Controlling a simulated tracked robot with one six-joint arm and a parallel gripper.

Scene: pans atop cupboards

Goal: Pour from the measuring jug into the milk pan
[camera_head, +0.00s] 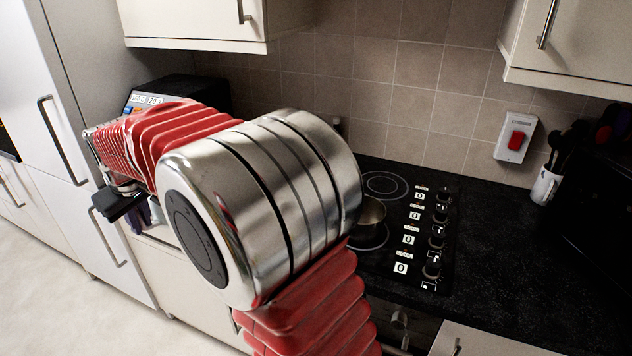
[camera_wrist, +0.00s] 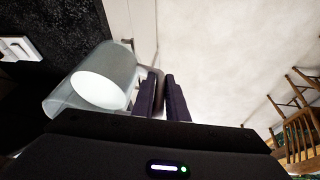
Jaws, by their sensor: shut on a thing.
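The measuring jug (camera_wrist: 112,62) is a clear cylinder with white contents, seen in the wrist view left of my fingers. My gripper (camera_wrist: 162,84) is shut on the jug, with its two dark purple fingers around what looks like its handle. In the head view my gripper (camera_head: 138,216) is at the left, in front of the cupboards and low beside the counter; the jug is mostly hidden there by my arm. The milk pan (camera_head: 373,211) is a small metal pan on the hob, partly hidden behind my arm, well to the right of my gripper.
The black hob (camera_head: 405,240) has rings and a row of knobs. A white mug of utensils (camera_head: 545,187) stands at the right. Wall cupboards (camera_head: 195,20) hang above. The dark counter (camera_head: 500,240) right of the hob is clear. Wooden chairs (camera_wrist: 300,125) show in the wrist view.

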